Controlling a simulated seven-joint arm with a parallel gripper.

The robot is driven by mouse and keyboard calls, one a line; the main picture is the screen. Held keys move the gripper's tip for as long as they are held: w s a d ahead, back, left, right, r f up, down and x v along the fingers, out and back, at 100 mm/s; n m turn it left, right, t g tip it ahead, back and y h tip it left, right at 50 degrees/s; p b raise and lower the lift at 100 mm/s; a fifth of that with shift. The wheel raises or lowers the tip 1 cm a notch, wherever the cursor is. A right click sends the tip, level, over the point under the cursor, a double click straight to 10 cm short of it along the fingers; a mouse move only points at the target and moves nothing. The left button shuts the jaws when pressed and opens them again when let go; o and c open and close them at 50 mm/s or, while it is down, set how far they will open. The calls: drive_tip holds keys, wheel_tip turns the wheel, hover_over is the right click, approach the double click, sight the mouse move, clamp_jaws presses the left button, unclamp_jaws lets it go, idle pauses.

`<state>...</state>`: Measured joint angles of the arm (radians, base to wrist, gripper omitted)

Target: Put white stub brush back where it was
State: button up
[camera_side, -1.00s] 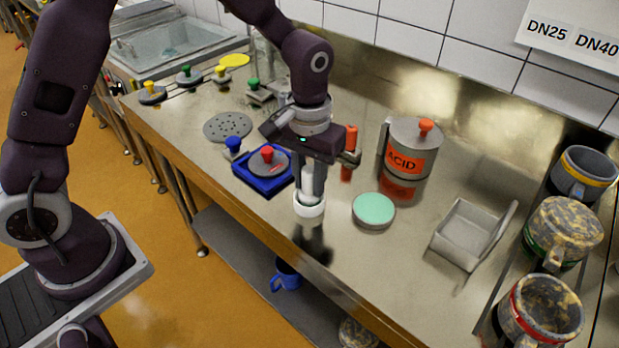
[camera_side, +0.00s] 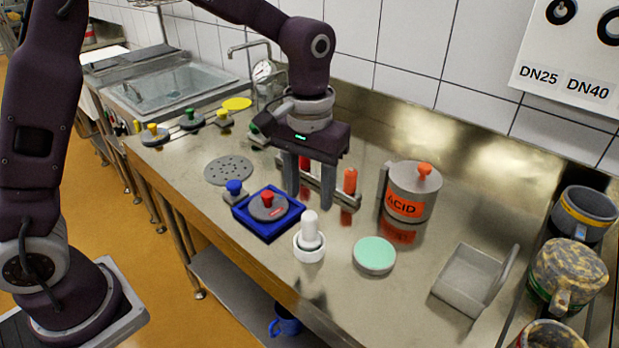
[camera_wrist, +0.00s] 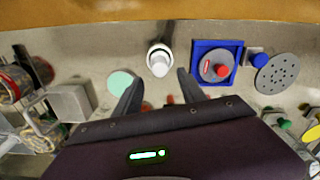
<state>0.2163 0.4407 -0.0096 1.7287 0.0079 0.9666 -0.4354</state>
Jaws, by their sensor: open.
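The white stub brush (camera_side: 310,232) stands upright in a white round cup (camera_side: 309,252) near the front edge of the steel bench. It also shows in the wrist view (camera_wrist: 159,63), beyond and between my fingertips. My gripper (camera_side: 309,203) is open and empty. It is behind the brush in the side view, apart from it, with both fingers pointing down above the bench.
A blue tray (camera_side: 243,218) with a red-knobbed disc stands left of the brush. A mint-green disc (camera_side: 374,254) lies to its right.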

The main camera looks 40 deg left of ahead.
drive_tip(key=shift+s+r, duration=0.1)
drive_tip(key=shift+r, duration=1.7)
drive_tip(key=s+a+r+t, duration=0.2)
drive_tip(key=s+a+r, duration=0.3)
drive_tip(key=s+r, duration=0.25)
drive_tip(key=s+a+f+m+t, duration=0.1)
drive_tip(key=s+a+m+t, duration=0.1)
drive_tip(key=s, duration=1.2)
drive_tip(key=shift+s+a+f+t, duration=0.15)
drive_tip(key=shift+a+f+t, duration=0.05)
drive_tip(key=shift+a+t, duration=0.55)
